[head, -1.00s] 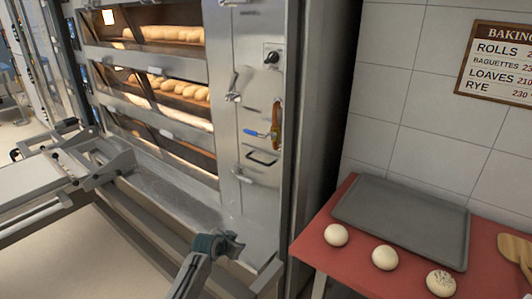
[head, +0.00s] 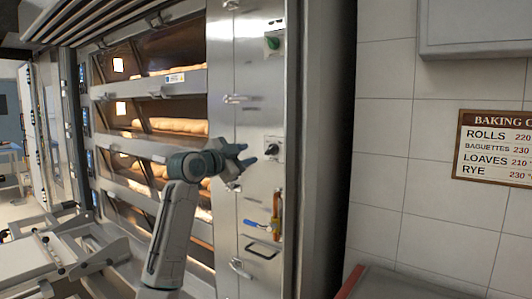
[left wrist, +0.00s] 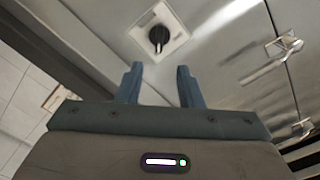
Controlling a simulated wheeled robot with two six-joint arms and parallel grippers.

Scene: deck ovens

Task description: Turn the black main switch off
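The black main switch (head: 271,148) is a dark rotary knob on a light square plate on the steel side panel of the oven. It also shows in the left wrist view (left wrist: 158,36), straight beyond my fingertips, with its handle lying roughly along the picture's vertical. My left gripper (head: 248,156) is just left of the switch in the head view. In the left wrist view its two fingers (left wrist: 158,72) are apart with nothing between them, and they appear short of the knob. My right gripper is not in view.
A green knob (head: 272,43) sits higher on the same panel. Below the switch are a blue-handled valve (head: 258,226) on a copper pipe and a black handle (head: 262,249). Oven decks with loaves lie left. A baking sign (head: 497,148) hangs on the tiled wall at right.

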